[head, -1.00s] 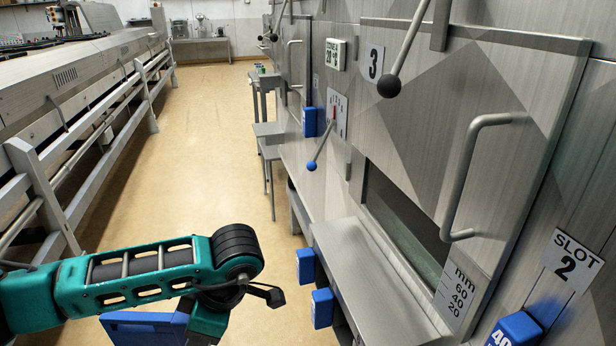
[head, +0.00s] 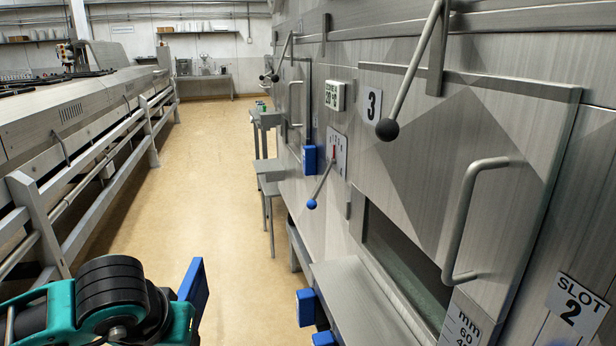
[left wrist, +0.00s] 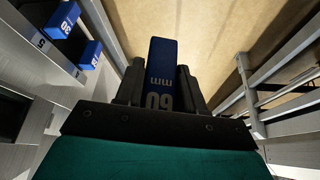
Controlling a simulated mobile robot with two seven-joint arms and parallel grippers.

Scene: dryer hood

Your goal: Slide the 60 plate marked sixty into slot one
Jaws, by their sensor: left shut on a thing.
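My left gripper (left wrist: 158,88) is shut on the blue 60 plate (left wrist: 161,65), whose "60" and "mm" marks read upside down in the left wrist view. In the head view the blue plate (head: 194,292) stands tilted at the lower left, beside my teal wrist, over the floor and clear of the machine. The fingers are largely hidden there. A label SLOT 2 (head: 578,305) is on the machine at the right edge. No slot one label is seen. My right gripper is not in view.
Blue blocks (head: 307,307) stick out by a steel ledge (head: 352,290), and marked ones (left wrist: 65,20) show in the left wrist view. A hood door with a bar handle (head: 462,220) and a ball-ended lever (head: 387,130) is at right. A railing (head: 50,220) runs left; the floor between is open.

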